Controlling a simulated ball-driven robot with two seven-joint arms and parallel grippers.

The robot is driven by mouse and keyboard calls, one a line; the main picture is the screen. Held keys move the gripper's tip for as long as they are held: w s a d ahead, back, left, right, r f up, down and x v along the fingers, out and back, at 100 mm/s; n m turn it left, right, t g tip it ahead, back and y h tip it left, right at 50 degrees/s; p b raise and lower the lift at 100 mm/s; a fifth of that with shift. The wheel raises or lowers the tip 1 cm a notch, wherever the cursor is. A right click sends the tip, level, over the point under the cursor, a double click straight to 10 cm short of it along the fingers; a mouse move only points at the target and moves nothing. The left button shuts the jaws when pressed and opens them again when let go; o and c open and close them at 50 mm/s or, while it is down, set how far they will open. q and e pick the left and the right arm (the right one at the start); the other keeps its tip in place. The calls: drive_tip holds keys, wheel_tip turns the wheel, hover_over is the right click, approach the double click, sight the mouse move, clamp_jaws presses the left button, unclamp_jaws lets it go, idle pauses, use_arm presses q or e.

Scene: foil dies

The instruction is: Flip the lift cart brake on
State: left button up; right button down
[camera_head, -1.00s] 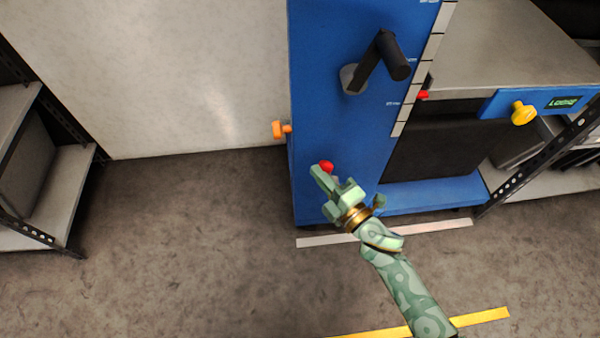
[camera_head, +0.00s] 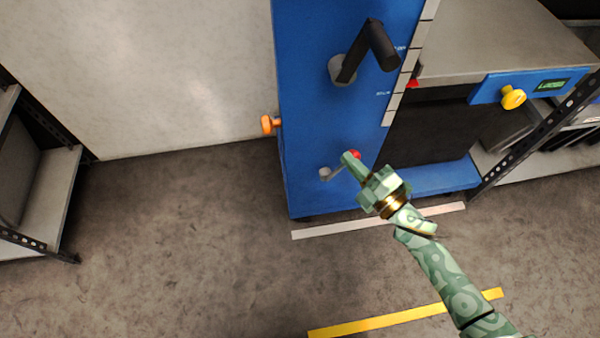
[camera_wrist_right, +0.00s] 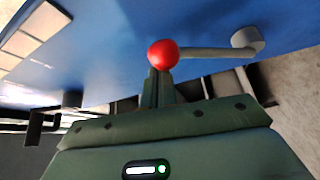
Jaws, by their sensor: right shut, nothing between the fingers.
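The lift cart is a blue upright panel (camera_head: 310,120) with a brake lever (camera_head: 337,168) low on its face. The lever is a grey arm running from a round pivot up and right to a red ball knob (camera_head: 355,154). My right gripper (camera_head: 347,158) is shut and empty, its fingertips at the knob's left side. In the right wrist view the red knob (camera_wrist_right: 163,54) sits just beyond the fingertips (camera_wrist_right: 159,78), and the lever arm (camera_wrist_right: 205,50) leads right to its pivot. Whether fingers and knob touch, I cannot tell. My left gripper is out of view.
A black crank handle (camera_head: 365,52) sticks out higher on the panel. An orange knob (camera_head: 268,124) is on its left edge and a yellow knob (camera_head: 513,97) on the right. A shelf (camera_head: 40,190) stands at left. The floor in front is clear.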

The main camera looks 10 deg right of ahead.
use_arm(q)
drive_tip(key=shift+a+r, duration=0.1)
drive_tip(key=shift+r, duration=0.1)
use_arm(e)
drive_tip(key=shift+d+f, duration=0.15)
drive_tip(key=shift+d, duration=0.1)
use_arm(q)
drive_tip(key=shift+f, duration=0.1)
use_arm(e)
drive_tip(key=shift+d, duration=0.15)
idle(0.3)
